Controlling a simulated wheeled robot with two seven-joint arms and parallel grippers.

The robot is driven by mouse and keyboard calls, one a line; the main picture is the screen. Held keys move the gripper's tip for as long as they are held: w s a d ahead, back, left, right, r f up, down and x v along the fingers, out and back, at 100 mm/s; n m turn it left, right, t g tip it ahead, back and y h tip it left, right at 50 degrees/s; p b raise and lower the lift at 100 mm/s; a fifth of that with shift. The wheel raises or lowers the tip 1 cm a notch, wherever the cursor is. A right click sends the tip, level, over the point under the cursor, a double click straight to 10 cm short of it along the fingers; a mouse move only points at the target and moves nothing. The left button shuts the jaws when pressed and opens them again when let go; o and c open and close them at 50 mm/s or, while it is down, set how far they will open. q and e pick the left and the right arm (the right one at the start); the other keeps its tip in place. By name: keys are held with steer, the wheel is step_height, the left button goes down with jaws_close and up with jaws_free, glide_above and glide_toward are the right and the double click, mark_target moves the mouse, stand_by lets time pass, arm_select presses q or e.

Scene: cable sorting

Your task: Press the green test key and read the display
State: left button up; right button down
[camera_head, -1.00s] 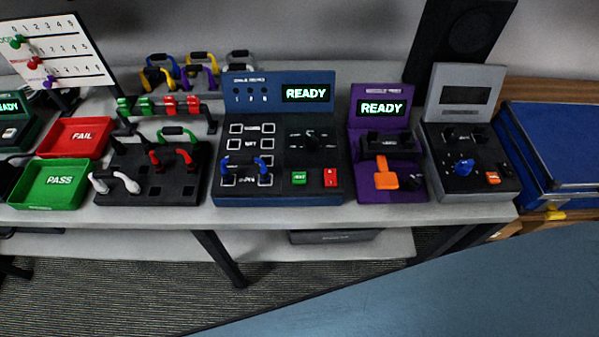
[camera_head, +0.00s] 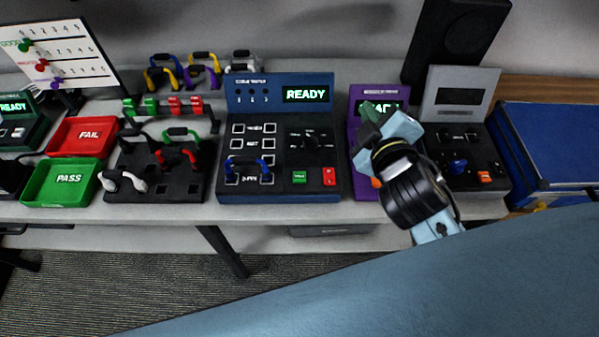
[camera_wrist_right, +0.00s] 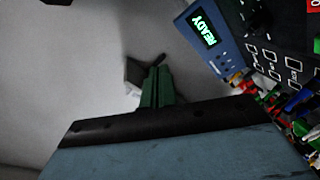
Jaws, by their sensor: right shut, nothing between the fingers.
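The blue tester (camera_head: 225,150) stands mid-table with a green key (camera_head: 300,177) and a red switch (camera_head: 329,177) at its lower right. Its display (camera_head: 306,94) reads READY. A short cable with blue plugs (camera_head: 247,162) lies across its lower left sockets. My right gripper (camera_head: 368,112) is shut and empty, raised in front of the purple tester (camera_head: 358,92), right of the green key and apart from it. Its green fingers (camera_wrist_right: 157,86) show together in the right wrist view, with the blue tester's READY display (camera_wrist_right: 204,28) at upper right. My left gripper is out of view.
The right arm partly hides the purple tester and its display. A grey tester (camera_head: 452,80) and a blue case (camera_head: 550,150) stand further right. Left are the black cable block (camera_head: 155,192), red FAIL tray (camera_head: 53,147), green PASS tray (camera_head: 30,190) and a cable rack (camera_head: 170,126).

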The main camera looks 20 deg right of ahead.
steer(key=a+r+n+t+y, duration=0.1)
steer(key=a+r+n+y, duration=0.65)
steer(key=n, duration=0.45)
steer(key=a+r+n+t+y, duration=0.1)
steer(key=a+r+n+y, duration=0.7)
steer(key=n, duration=0.5)
steer(key=n+g+h, duration=0.6)
steer(key=n+g, duration=0.6)
steer(key=n, duration=1)
glide_above(304, 177)
step_height(304, 177, down, 20)
steer(key=shift+d+y, duration=0.1)
steer(key=shift+y, duration=0.15)
step_height(304, 177, down, 8)
steer(key=b, duration=0.5)
steer(key=shift+r, duration=0.2)
steer(key=shift+f+b, duration=0.5)
steer(key=shift+f, duration=0.05)
